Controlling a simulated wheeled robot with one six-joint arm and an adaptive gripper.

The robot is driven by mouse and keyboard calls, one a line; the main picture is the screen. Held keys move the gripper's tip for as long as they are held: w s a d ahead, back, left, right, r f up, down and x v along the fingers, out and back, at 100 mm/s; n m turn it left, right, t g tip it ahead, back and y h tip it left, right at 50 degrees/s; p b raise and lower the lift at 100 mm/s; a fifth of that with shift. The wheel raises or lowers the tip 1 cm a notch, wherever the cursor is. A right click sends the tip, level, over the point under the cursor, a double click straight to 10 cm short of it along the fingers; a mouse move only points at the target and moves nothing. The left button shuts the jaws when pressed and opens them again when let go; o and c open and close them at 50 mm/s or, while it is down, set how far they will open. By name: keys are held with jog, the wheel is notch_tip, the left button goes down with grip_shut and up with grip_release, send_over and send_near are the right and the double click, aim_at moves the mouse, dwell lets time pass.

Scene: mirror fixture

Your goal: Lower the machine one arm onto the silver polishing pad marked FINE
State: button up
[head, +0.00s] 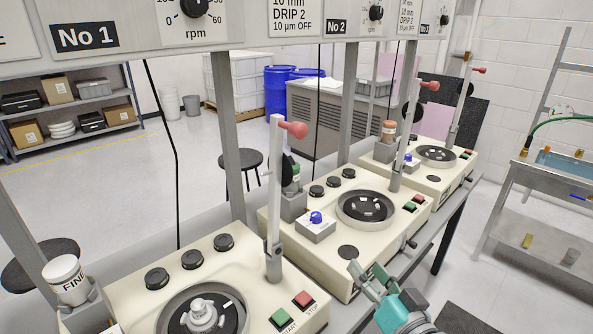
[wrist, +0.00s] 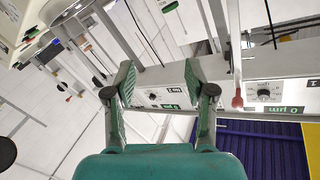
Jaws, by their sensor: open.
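Machine one (head: 120,300) is the cream unit at the front left, below the No 1 sign (head: 84,37). Its arm (head: 275,185) stands upright at the right rear of its platen, with a pink-red knob (head: 293,129) at the top. The dark platen (head: 178,320) holds a pale stepped piece (head: 202,317) at its centre. My gripper (head: 368,270) is open and empty, right of machine one and in front of the second machine. It also shows in the wrist view (wrist: 160,72).
A second machine (head: 335,262) and a third (head: 455,175) stand farther right along the bench, each with a raised arm. Grey uprights (head: 230,145) and the overhead panel (head: 200,30) frame machine one. A metal sink table (head: 540,200) stands at the right.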

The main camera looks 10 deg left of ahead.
jog(key=w+a+r+n+g+y, duration=0.1)
jog(key=a+r+n+y, duration=0.1)
jog(key=r, duration=0.5)
jog(key=w+a+r+n+y, duration=0.1)
jog(key=w+a+r, duration=0.1)
jog(key=r, duration=0.4)
jog(key=n+g+y, duration=0.2)
jog(key=n+g, duration=0.1)
send_near(303, 132)
jog(key=shift+n, duration=0.3)
jog(key=x, duration=1.2)
jog(key=shift+w+r, duration=0.1)
